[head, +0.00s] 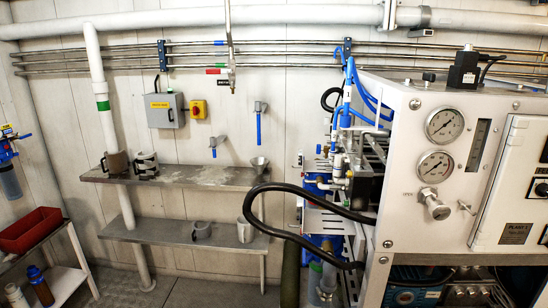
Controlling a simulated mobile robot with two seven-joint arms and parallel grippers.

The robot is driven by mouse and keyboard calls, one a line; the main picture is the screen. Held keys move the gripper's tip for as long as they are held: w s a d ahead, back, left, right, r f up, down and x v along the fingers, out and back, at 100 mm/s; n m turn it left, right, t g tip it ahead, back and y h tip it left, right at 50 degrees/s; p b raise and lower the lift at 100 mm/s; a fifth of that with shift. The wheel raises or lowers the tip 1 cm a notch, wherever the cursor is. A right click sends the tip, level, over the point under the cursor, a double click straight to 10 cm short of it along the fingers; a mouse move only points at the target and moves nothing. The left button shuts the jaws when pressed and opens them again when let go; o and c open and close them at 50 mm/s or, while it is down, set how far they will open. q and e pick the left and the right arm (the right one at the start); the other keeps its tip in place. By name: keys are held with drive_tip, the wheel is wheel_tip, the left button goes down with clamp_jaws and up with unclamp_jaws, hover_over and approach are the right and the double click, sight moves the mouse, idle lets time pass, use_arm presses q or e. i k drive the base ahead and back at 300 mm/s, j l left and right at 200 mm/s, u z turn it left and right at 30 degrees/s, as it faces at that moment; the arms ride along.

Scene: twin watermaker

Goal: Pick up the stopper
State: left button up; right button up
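I cannot make out a stopper for certain in the head view. Neither of my grippers nor my arms shows in it. The upper wall shelf (200,178) holds a brownish mug-like vessel (117,163), a pale and dark banded vessel (146,164) and a small grey funnel (260,163). The lower shelf (175,233) holds a grey cup (201,230) and a taller light jug (245,229). Any small item on or behind these is too small to tell.
A white watermaker cabinet (450,185) with gauges fills the right side. A black hose (300,194) loops out from it to the left. At the far left, a low white stand holds a red bin (30,230) and a dark bottle (40,286). Some floor (190,291) is clear below the shelves.

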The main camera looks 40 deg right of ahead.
sight(338, 162)
drive_tip(key=i+j+z, duration=0.1)
drive_tip(key=i, duration=0.3)
drive_tip(key=i+j+z, duration=0.1)
drive_tip(key=i, duration=0.35)
drive_tip(key=i+j+z, duration=0.15)
drive_tip(key=i, duration=0.25)
drive_tip(key=i+z, duration=0.35)
drive_tip(key=i+j+z, duration=0.1)
drive_tip(key=i+z, duration=0.25)
drive_tip(key=i+j+z, duration=0.15)
drive_tip(key=z, duration=0.25)
drive_tip(key=i+j+z, duration=0.1)
drive_tip(key=z, duration=0.3)
drive_tip(key=i+j+z, duration=0.2)
drive_tip(key=z, duration=0.15)
drive_tip(key=i+j+z, duration=0.2)
drive_tip(key=z, duration=0.2)
